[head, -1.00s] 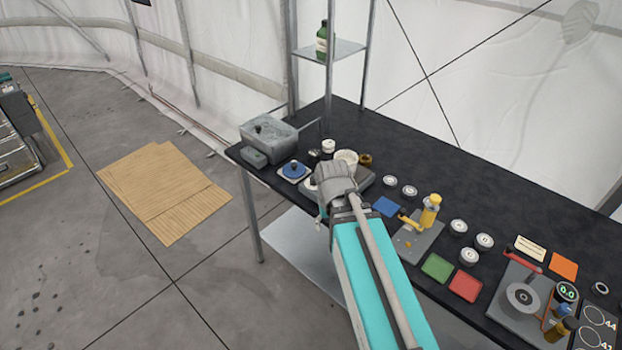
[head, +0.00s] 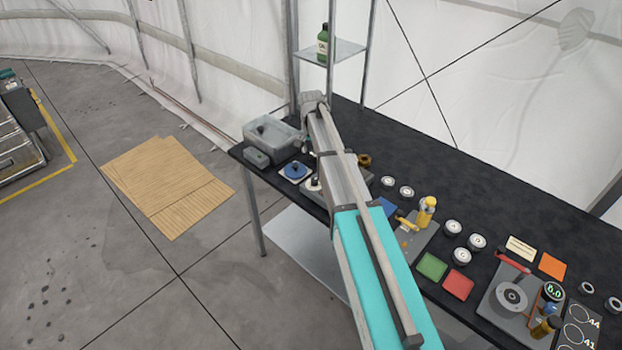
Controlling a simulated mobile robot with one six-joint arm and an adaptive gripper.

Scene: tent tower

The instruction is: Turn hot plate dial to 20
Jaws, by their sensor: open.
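My gripper (head: 314,101) is at the far end of my outstretched arm, over the table's back left part, just right of a grey metal box. It is small and seen from behind; its fingertips are hard to make out, and nothing shows held in it. No hot plate dial can be made out.
The black table (head: 490,195) holds the grey box (head: 273,132), a blue round piece on a pale tile (head: 295,170), several white round pieces and coloured squares. A shelf post (head: 293,60) rises close to my gripper, with a green bottle (head: 323,45) on the shelf. The back right tabletop is clear.

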